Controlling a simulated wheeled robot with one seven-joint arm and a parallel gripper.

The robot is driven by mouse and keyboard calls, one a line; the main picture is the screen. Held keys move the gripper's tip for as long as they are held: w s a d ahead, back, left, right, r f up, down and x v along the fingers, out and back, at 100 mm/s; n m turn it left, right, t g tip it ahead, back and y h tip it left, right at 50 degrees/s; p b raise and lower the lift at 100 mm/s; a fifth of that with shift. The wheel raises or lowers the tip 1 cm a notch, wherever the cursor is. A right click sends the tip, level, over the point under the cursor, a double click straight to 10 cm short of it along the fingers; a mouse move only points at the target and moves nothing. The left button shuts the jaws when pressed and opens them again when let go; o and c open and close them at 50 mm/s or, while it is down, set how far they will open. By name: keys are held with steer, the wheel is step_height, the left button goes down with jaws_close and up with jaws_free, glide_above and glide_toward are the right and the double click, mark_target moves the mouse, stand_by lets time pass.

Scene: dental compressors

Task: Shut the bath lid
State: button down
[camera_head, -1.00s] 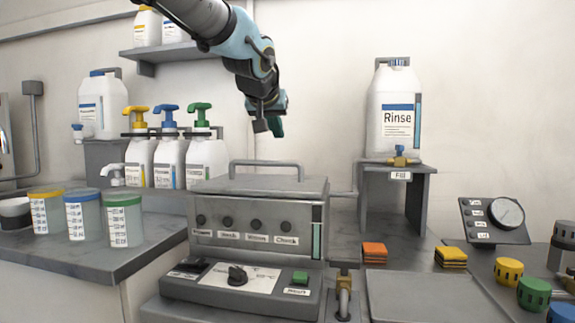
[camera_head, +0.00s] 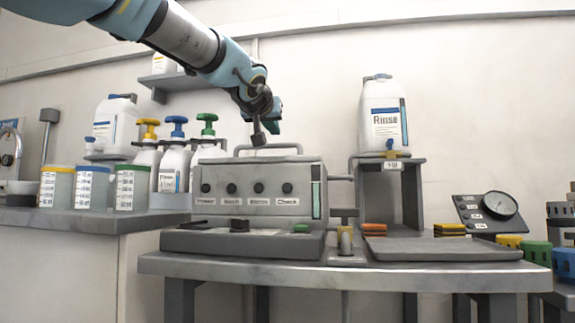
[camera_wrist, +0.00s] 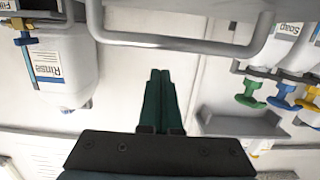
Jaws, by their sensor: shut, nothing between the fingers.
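The bath (camera_head: 257,205) is a grey box with a row of black knobs on its front. Its lid shows edge-on along the top and looks level; I cannot make out a gap under it. The lid's grey bar handle (camera_head: 285,147) stands on top. My gripper (camera_head: 259,138) is shut and empty, pointing down just by the handle in the head view; contact cannot be told. In the wrist view my dark green fingers (camera_wrist: 160,100) are together, and the handle bar (camera_wrist: 180,45) crosses beyond their tips.
A Rinse bottle (camera_head: 384,120) stands on a grey stand (camera_head: 412,185) to the right. Pump bottles (camera_head: 175,160) and lidded jars (camera_head: 92,188) stand to the left. A gauge panel (camera_head: 488,211) is at the right. The air above the bath is open apart from my arm.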

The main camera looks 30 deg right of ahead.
steer(key=shift+s+a+f+b, duration=0.25)
steer(key=shift+f+b, duration=0.35)
steer(key=shift+b, duration=0.5)
steer(key=f+b, duration=0.1)
steer(key=b, duration=0.1)
steer(key=s+a+b, duration=0.1)
steer(key=b, duration=0.2)
steer(key=shift+s+f, duration=0.2)
steer(key=shift+f, duration=0.2)
steer(key=shift+a, duration=0.1)
steer(key=shift+f, duration=0.2)
steer(key=shift+s, duration=0.1)
steer(key=b+v, duration=0.5)
steer(key=v, duration=0.5)
steer(key=shift+s+a, duration=0.25)
steer(key=shift+s, duration=0.05)
steer(key=shift+r, duration=0.1)
